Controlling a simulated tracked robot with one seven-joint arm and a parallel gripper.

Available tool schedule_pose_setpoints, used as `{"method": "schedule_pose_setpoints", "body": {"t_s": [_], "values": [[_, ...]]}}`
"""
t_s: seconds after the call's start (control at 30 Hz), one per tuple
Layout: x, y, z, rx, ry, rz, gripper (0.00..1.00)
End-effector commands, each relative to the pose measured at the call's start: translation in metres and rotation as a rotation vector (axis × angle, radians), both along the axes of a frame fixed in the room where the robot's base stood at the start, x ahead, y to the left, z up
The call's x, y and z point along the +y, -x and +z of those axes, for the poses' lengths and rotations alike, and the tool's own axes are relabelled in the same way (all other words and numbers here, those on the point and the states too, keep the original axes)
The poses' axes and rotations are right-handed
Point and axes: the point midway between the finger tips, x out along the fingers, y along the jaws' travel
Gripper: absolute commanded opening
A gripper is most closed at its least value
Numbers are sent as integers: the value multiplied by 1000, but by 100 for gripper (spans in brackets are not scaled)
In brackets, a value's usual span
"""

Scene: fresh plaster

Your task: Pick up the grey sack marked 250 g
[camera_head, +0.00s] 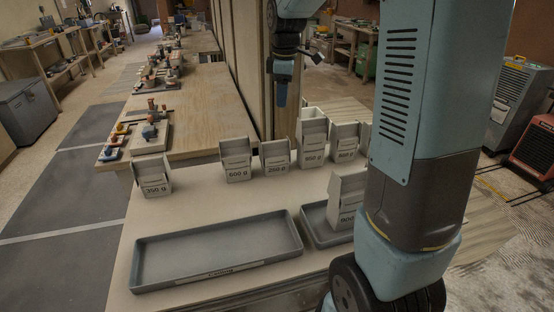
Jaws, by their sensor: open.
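A small grey box-shaped sack (275,159) stands upright in the back row on the pale table; its small label seems to read 250 g. A taller sack marked 600 g (237,164) is close on its left, and a tall one that seems marked 850 g (312,148) is on its right. My gripper (281,101) hangs pointing down, above and slightly behind the row, apart from the sacks. It is open, seen nearly edge-on, with nothing visible in it.
A sack marked 350 g (154,180) stands at the left. Another sack (344,140) stands at the back right. A sack (346,193), partly behind my arm, is at the right tray (314,230). A labelled grey tray (222,226) lies empty in front. A wooden bench (205,105) stands behind.

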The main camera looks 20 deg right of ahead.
Motion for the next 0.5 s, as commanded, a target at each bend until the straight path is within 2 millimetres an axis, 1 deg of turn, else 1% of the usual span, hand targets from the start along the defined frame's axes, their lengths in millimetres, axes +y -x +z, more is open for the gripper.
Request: {"method": "schedule_pose_setpoints", "body": {"t_s": [0.03,0.1,0.2,0.33,0.5], "values": [[0,-15,-13,21,6,51,47],[0,-31,-27,45,13,125,47],[-1,-51,-45,73,20,217,47],[-1,-69,-64,98,24,307,47],[-1,-79,-77,112,25,361,47]]}}
